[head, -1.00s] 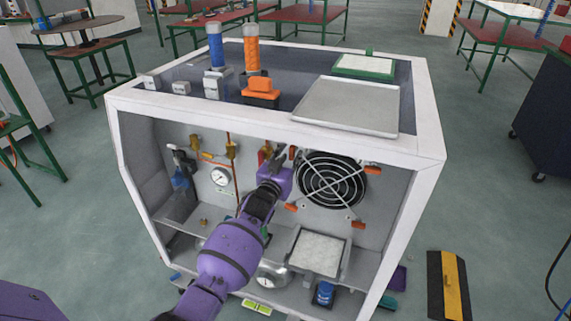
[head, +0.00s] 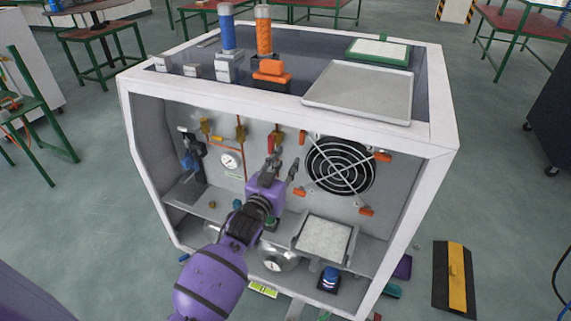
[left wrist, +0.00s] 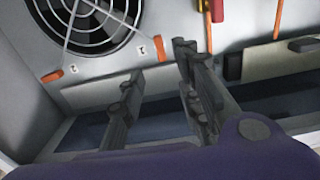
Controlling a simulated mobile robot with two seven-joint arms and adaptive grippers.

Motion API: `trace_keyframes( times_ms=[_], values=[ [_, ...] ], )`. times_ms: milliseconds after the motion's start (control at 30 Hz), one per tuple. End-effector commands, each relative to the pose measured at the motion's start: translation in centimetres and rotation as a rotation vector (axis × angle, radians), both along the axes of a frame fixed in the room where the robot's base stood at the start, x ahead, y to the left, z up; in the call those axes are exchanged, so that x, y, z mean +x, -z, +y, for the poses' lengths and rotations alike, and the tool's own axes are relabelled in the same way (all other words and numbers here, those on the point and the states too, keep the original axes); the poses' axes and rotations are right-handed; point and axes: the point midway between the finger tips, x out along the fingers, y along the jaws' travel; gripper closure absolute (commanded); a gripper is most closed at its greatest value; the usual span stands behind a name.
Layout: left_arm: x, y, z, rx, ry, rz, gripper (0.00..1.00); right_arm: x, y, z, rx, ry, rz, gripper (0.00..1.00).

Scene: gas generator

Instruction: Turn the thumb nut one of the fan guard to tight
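The fan guard (head: 341,166) is a round wire grille with crossing bars on the cabinet's back panel. Orange thumb nuts sit at its corners: upper right (head: 382,157), lower right (head: 367,212), lower left (head: 304,188) and upper left, partly visible. Which is number one I cannot tell. My left gripper (head: 281,165) is left of the guard, its fingers apart and empty. In the left wrist view its fingers (left wrist: 160,64) are spread below the guard (left wrist: 100,18); two nuts show there, one at left (left wrist: 52,76) and one nearer the fingers (left wrist: 158,46). My right gripper is out of view.
A red-handled valve (head: 270,142) and a pressure gauge (head: 230,161) are on the panel left of the guard. A framed filter (head: 325,238) stands on the shelf below. The white cabinet frame (head: 425,190) bounds the opening at right.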

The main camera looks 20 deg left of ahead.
Motion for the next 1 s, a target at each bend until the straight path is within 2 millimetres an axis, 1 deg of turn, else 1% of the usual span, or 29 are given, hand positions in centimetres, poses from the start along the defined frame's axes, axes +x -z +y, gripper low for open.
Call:
trace_keyframes(
  times_ms=[267, 300, 333, 367, 433, 467, 500, 567, 600, 667, 700, 767, 800, 867, 900, 1000],
  values=[
    [0.0, 0.2, 0.1, 0.024, -0.003, 0.013, 0.69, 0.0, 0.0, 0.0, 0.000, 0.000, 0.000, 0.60],
    [-0.1, -0.1, -0.7, 0.045, 0.007, 0.019, 0.69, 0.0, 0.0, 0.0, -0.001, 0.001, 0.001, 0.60],
    [-0.8, 0.4, -1.2, 0.056, 0.013, 0.038, 0.69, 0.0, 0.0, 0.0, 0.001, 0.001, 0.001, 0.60],
    [-1.6, 1.4, -1.4, 0.064, 0.015, 0.061, 0.69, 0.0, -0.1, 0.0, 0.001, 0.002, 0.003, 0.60],
    [-4.1, 3.8, -1.8, 0.077, 0.022, 0.119, 0.69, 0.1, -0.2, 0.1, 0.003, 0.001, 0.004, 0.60],
    [-5.4, 5.0, -1.9, 0.083, 0.025, 0.148, 0.69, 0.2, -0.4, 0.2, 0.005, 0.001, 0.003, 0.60],
    [-7.3, 6.8, -2.2, 0.088, 0.029, 0.191, 0.69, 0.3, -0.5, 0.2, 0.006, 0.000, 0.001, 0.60],
    [-10.6, 9.4, -2.4, 0.095, 0.034, 0.256, 0.69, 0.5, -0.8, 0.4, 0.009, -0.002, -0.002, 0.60],
    [-13.0, 11.2, -2.6, 0.097, 0.037, 0.303, 0.69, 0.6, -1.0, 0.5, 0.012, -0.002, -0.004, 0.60],
    [-16.7, 13.7, -2.8, 0.095, 0.041, 0.373, 0.69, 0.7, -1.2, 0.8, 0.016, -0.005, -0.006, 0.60],
    [-19.3, 15.3, -3.0, 0.092, 0.042, 0.421, 0.69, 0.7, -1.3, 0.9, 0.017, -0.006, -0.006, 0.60],
    [-23.4, 17.3, -3.3, 0.086, 0.043, 0.490, 0.69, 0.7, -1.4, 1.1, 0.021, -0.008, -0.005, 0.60],
    [-26.2, 18.7, -3.4, 0.079, 0.041, 0.537, 0.69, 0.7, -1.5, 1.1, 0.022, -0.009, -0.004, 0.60],
    [-30.2, 20.2, -3.7, 0.065, 0.038, 0.601, 0.69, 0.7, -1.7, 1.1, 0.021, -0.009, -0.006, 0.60],
    [-32.8, 21.1, -3.8, 0.055, 0.034, 0.640, 0.69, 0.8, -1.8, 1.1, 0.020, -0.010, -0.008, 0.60],
    [-38.2, 22.8, -4.0, 0.030, 0.021, 0.722, 0.69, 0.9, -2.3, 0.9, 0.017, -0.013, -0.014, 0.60]
  ],
)
